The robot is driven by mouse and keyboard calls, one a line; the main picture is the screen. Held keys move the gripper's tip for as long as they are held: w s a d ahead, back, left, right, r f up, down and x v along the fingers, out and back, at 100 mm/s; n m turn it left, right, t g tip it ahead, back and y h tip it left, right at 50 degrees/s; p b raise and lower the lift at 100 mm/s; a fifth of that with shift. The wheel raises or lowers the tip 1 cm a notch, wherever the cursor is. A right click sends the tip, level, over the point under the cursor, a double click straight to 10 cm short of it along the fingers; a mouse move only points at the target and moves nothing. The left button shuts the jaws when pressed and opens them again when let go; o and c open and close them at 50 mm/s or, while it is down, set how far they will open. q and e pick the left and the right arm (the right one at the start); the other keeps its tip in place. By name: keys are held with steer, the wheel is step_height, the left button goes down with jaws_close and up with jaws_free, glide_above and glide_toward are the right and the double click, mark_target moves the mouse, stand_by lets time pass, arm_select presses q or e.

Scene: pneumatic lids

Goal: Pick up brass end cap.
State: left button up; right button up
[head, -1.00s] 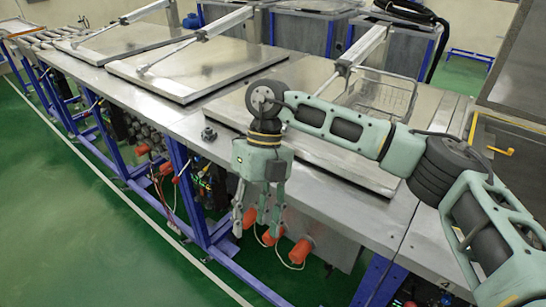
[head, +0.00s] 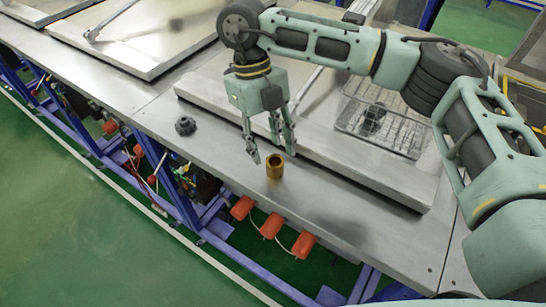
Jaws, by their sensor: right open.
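The brass end cap (head: 275,167) is a small golden cylinder with a dark round opening on top. It stands upright near the front edge of the steel bench (head: 330,222). My right gripper (head: 271,150) hangs with its fingers pointing down, just above and behind the cap in the picture. Its fingers are apart with nothing between them. I cannot tell the exact height of the fingertips over the bench. My left gripper is not in view.
A dark knobbed part (head: 185,125) sits on the bench left of the cap. A wire basket (head: 384,124) with a dark item in it stands on the near lid (head: 330,135), behind the gripper. Orange plugs (head: 271,224) hang below the bench edge. Bench right of the cap is bare.

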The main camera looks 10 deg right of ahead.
mark_target(271, 161)
steer(key=x, duration=0.1)
steer(key=p+x, duration=0.2)
steer(key=shift+w+d+f, duration=0.1)
steer(key=shift+w+f, duration=0.1)
steer(key=shift+w, duration=0.05)
step_height(271, 161, down, 2)
steer(key=shift+f, duration=0.1)
steer(key=shift+s+d, duration=0.1)
steer(key=shift+s, duration=0.05)
steer(key=c, duration=0.7)
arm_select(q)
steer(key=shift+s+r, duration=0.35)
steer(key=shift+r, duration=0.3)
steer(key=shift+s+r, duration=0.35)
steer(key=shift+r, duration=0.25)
arm_select(e)
jaws_close()
